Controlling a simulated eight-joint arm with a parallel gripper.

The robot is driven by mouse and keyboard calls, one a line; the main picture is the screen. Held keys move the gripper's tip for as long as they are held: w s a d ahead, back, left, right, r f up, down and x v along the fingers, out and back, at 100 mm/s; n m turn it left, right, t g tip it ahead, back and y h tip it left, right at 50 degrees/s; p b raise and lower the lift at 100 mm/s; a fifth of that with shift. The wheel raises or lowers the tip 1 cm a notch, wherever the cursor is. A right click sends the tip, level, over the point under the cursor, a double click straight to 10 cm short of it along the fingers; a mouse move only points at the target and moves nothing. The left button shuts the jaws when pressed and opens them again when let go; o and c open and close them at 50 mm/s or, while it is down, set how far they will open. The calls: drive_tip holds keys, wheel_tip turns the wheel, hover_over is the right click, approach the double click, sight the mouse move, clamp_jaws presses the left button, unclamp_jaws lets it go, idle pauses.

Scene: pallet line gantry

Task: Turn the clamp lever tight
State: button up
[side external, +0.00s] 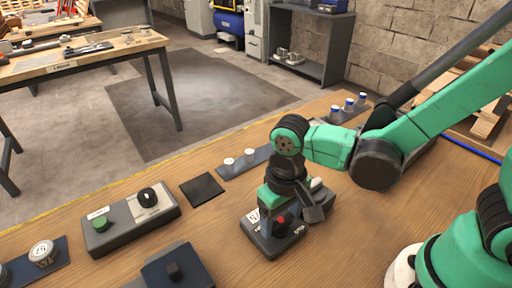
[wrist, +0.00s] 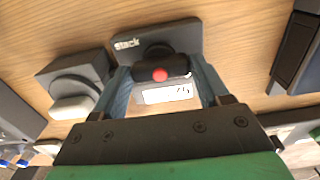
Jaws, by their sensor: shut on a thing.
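The clamp lever (wrist: 158,67) is a dark bar with a red end. It sits on a dark grey base (wrist: 126,44) marked "stack". My gripper (wrist: 164,76) is over the base, with one finger at each end of the bar, and is shut on it. A white label lies between the fingers. In the side view my gripper (side external: 283,214) points down at the base (side external: 262,243), and the red end (side external: 281,221) shows in front of it. Most of the lever is hidden there, and I cannot tell how tight it is.
A grey box with a white handle (wrist: 72,106) stands close beside the base. In the side view, a control box with a green button (side external: 100,223) and black knob stands left, near a flat black pad (side external: 201,189). Bare wood lies right of the base.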

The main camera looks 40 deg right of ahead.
sight(281, 220)
drive_tip(key=o, duration=1.3)
drive_tip(key=shift+r, duration=0.1)
drive_tip(key=shift+r, duration=2.75)
drive_tip(key=d+r+t, duration=0.1)
drive_tip(key=d+t, duration=0.1)
drive_tip(key=d, duration=0.1)
drive_tip(key=w+d+r+t, duration=0.1)
drive_tip(key=d+r+t, duration=0.1)
drive_tip(key=d, duration=0.2)
drive_tip(key=w+d+r+t, duration=0.1)
drive_tip(key=d+t, duration=0.2)
drive_tip(key=d, duration=0.1)
drive_tip(key=shift+w+r, duration=0.2)
drive_tip(key=shift+r, duration=0.1)
